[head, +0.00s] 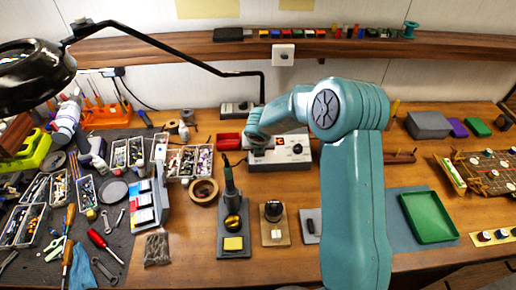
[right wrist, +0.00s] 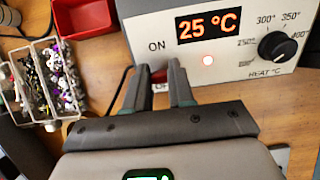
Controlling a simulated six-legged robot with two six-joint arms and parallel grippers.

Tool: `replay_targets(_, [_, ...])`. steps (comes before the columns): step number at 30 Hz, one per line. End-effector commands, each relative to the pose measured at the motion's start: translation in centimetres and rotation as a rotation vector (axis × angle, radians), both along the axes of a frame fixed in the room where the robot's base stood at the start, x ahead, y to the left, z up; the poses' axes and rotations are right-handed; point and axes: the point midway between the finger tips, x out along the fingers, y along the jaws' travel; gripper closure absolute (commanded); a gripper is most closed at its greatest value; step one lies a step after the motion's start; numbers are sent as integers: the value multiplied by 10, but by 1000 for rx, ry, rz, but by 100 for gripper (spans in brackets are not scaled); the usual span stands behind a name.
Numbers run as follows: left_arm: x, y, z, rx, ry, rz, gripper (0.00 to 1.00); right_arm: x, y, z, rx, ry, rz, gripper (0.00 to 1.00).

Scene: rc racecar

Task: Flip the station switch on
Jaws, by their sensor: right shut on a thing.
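The soldering station (head: 292,157) is a white box near the back middle of the bench. In the right wrist view its front panel (right wrist: 222,62) shows a lit orange 25 °C display, a glowing red light and a black heat knob. The station switch (right wrist: 159,76) shows as a small reddish piece below the ON label, mostly hidden between my right fingers. My right gripper (right wrist: 160,72) is shut on it. The OFF label is partly covered by the fingers. In the head view my right arm hides part of the station's left side. My left gripper is not in view.
A red tray (head: 229,141) and parts bins (head: 188,161) stand left of the station. A black lamp (head: 35,75) overhangs the left. A green tray (head: 429,217) lies right.

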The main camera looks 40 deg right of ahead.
Motion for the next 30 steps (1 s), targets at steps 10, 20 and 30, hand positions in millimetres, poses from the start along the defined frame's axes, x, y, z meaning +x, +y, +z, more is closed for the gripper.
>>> replay_targets(10, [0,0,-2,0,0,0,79,7,-5,4,64,71,1,100])
replay_targets(20, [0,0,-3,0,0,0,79,8,-6,5,82,93,2,100])
replay_targets(30, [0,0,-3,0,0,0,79,8,-6,6,81,92,2,100])
